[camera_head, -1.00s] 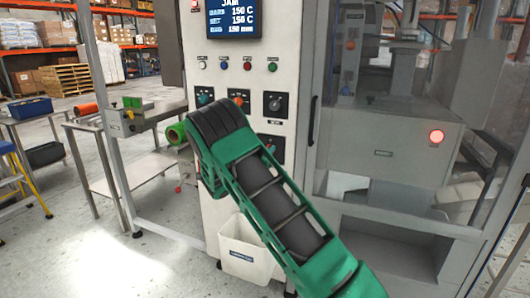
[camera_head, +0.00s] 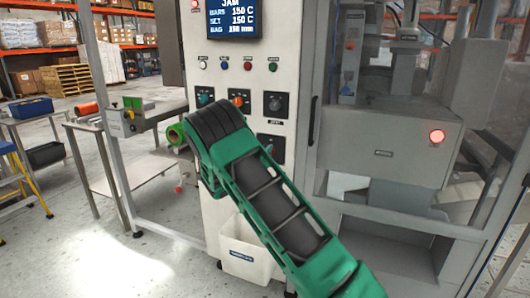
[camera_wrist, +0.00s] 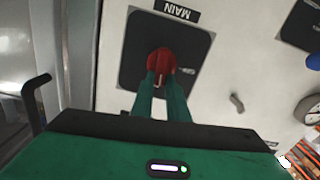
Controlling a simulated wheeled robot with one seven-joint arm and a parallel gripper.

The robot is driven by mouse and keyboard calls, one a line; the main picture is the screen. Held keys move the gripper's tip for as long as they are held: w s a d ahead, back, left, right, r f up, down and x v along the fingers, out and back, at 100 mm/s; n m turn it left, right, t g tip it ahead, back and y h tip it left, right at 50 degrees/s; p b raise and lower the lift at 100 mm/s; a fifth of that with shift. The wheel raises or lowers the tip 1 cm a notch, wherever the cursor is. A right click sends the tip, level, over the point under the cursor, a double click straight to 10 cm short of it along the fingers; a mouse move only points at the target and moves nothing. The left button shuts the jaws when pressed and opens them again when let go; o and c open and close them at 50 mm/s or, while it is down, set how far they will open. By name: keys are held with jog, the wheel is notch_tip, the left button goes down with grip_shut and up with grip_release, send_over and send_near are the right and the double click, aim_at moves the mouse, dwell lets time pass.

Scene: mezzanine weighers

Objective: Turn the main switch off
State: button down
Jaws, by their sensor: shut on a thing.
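In the wrist view, the main switch is a red rotary knob (camera_wrist: 160,62) on a black square plate (camera_wrist: 130,75), under an upside-down label reading MAIN (camera_wrist: 177,11). My gripper (camera_wrist: 160,82) has its two green fingers closed on the red knob. A small pale mark sits on the plate beside the knob, too small to read.
The panel carries a screen (camera_head: 232,18) reading JAM, small buttons, an orange knob (camera_head: 239,97) and a black selector (camera_head: 274,104). A black door handle (camera_head: 311,120) is at the panel's right. A white bin (camera_head: 245,250) stands below.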

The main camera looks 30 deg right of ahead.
jog(key=shift+w+a+f+n, duration=0.35)
jog(key=shift+f+n, duration=0.05)
jog(key=shift+n, duration=2.35)
jog(key=shift+w+a+f+n, duration=0.35)
jog(key=shift+f+n, duration=0.1)
jog(key=shift+n, duration=2.35)
jog(key=shift+w+a+f+n, duration=0.3)
jog(key=shift+a+f+n, duration=0.1)
jog(key=shift+n, duration=2.35)
jog(key=shift+f, duration=0.1)
jog(key=c, duration=1.8)
grip_release()
jog(key=shift+o, duration=0.4)
jog(key=shift+s+d, duration=0.1)
jog(key=shift+d, duration=0.15)
jog(key=shift+s, duration=0.1)
jog(key=v, duration=1)
jog(key=shift+a, duration=0.35)
